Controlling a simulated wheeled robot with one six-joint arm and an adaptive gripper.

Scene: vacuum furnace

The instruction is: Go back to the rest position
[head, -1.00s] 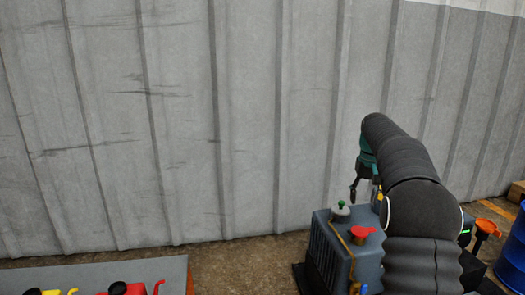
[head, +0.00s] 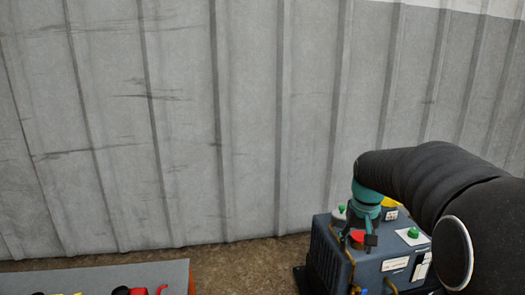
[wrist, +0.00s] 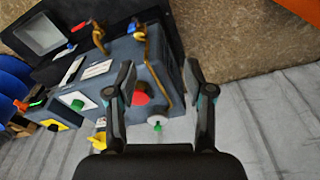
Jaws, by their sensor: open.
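My gripper (head: 358,238) hangs at the end of my dark, sleeved arm, above the grey-blue machine (head: 385,265) at the right of the head view. In the wrist view my gripper (wrist: 165,90) shows two fingers spread apart with nothing between them. The machine's red knob (wrist: 140,94) shows between the fingers and beyond them. A pale knob with a green tip (wrist: 157,119) shows there too. Neither knob is held.
A grey table (head: 120,277) with red, black and yellow parts stands at the lower left. A corrugated wall (head: 180,130) fills the back. Brown floor (head: 250,258) lies clear between table and machine. Blue barrels (wrist: 14,85) show at the wrist view's left edge.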

